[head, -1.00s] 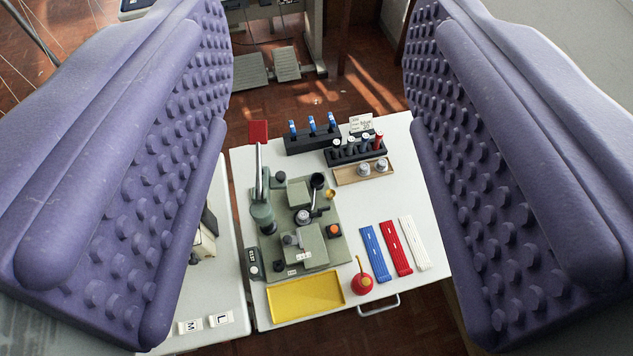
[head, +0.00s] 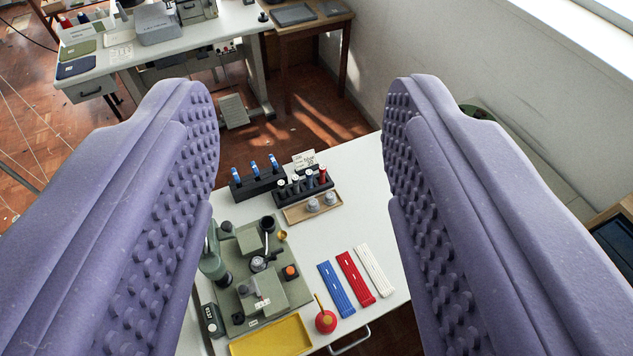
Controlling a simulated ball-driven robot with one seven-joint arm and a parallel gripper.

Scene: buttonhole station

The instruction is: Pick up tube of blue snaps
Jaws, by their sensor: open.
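My gripper (head: 302,110) is open wide, its two purple studded fingers on either side of the picture with nothing between them. It is above and apart from the white table (head: 372,200). A flat, narrow blue strip (head: 336,289), which may be the tube of blue snaps, lies near the table's front right. A red strip (head: 356,278) and a white strip (head: 374,270) lie beside it. At the back, a black rack (head: 308,187) holds several small capped tubes, one red. I cannot tell their contents.
A green press (head: 255,300) fills the table's left side, with a yellow tray (head: 270,338) in front. A black holder (head: 257,184) with blue-topped tools and a wooden tray (head: 312,208) are behind.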

